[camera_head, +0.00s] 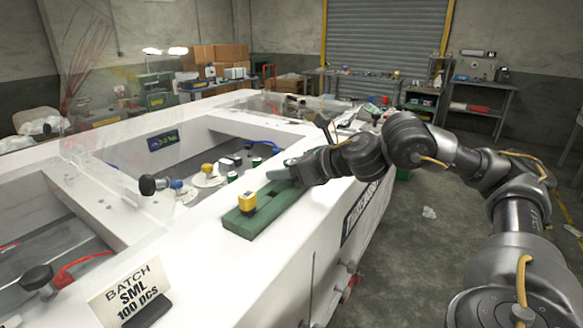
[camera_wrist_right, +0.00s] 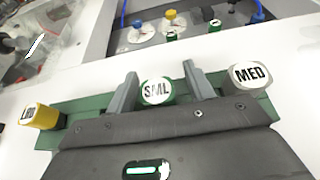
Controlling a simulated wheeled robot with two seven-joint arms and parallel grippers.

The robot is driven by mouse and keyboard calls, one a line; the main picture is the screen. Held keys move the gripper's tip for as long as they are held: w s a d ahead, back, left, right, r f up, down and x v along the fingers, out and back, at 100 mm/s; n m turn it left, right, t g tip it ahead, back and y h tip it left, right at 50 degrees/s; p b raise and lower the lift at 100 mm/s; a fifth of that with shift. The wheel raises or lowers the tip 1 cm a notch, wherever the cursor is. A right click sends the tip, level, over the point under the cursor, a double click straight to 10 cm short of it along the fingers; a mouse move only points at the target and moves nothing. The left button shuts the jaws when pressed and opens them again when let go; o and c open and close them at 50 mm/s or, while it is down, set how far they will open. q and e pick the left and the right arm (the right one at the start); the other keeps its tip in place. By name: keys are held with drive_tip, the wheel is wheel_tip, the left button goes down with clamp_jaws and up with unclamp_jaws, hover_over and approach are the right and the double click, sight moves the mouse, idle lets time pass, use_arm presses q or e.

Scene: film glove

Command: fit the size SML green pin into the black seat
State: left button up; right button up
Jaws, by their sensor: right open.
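The green pin with the white SML label (camera_wrist_right: 156,91) stands in a green block (camera_wrist_right: 80,106) and sits between the two fingers of my right gripper (camera_wrist_right: 160,88). The fingers are open, one on each side of the pin, with a small gap showing on the right side. In the head view my right gripper (camera_head: 287,172) is over the far part of the block (camera_head: 240,222) and hides the green pin. My left gripper is out of view.
A yellow pin (camera_head: 247,202) stands at the block's near end, and a MED pin (camera_wrist_right: 250,76) is right of the fingers in the wrist view. White discs (camera_head: 206,181) lie in the recess. A BATCH SML sign (camera_head: 130,292) stands on the near ledge.

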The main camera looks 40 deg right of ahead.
drive_tip(key=shift+s, duration=0.1)
drive_tip(key=shift+c, duration=0.6)
clamp_jaws()
drive_tip(key=shift+r, duration=0.15)
drive_tip(key=shift+r, duration=0.25)
wheel_tip(320, 180, up, 2)
drive_tip(key=shift+r, duration=0.1)
drive_tip(key=s+a+r+b, duration=0.3)
drive_tip(key=s+r+b, duration=0.1)
drive_tip(key=s+r, duration=0.6)
drive_tip(key=shift+s, duration=1.75)
